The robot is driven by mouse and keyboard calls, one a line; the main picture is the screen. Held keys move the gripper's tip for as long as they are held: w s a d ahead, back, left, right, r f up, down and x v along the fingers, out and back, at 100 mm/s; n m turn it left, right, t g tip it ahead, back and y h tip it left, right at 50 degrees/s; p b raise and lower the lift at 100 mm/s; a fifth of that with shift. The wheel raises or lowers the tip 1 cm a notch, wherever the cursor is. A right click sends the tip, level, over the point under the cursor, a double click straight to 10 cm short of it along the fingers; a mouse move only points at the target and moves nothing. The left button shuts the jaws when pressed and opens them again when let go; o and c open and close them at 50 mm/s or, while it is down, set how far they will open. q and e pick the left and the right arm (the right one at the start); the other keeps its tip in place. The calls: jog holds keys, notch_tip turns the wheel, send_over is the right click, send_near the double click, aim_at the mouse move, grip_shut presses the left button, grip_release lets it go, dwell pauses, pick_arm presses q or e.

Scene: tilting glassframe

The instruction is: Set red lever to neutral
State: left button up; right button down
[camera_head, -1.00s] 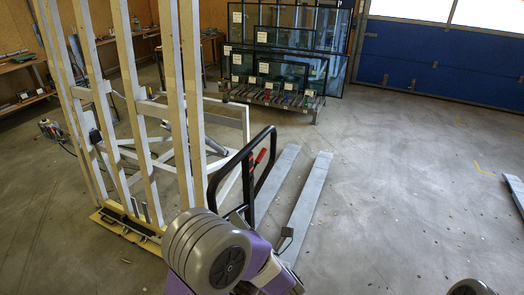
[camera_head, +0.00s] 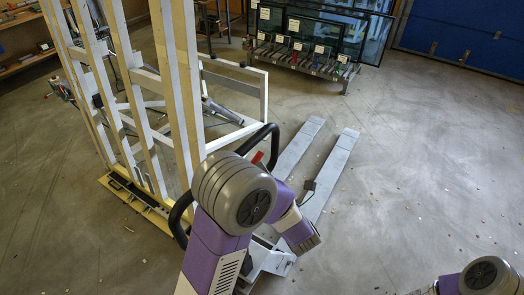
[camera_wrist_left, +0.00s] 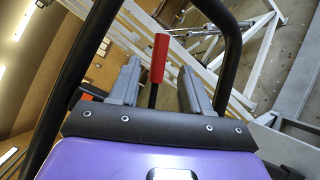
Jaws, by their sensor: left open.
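The red lever (camera_head: 258,157) stands inside the black handle loop (camera_head: 272,132) of a pallet truck; in the head view only its top shows above my arm. In the left wrist view the red lever (camera_wrist_left: 159,57) has a red grip on a dark stem. My left gripper (camera_wrist_left: 158,68) is open, with one grey finger on each side of the lever in that picture. I cannot tell whether a finger touches it. In the head view my left arm's grey joint hides the lever's lower part. My right gripper is out of view.
The truck's two grey forks (camera_head: 327,178) reach away over the floor. A tall wood and white frame (camera_head: 183,80) stands close on the left. A rack of glass panes (camera_head: 310,35) stands at the back.

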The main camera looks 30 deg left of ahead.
aim_at(256, 160)
pick_arm(q)
jog(key=x, duration=0.6)
jog(key=shift+w+a, duration=0.1)
jog(key=shift+a, duration=0.2)
grip_shut()
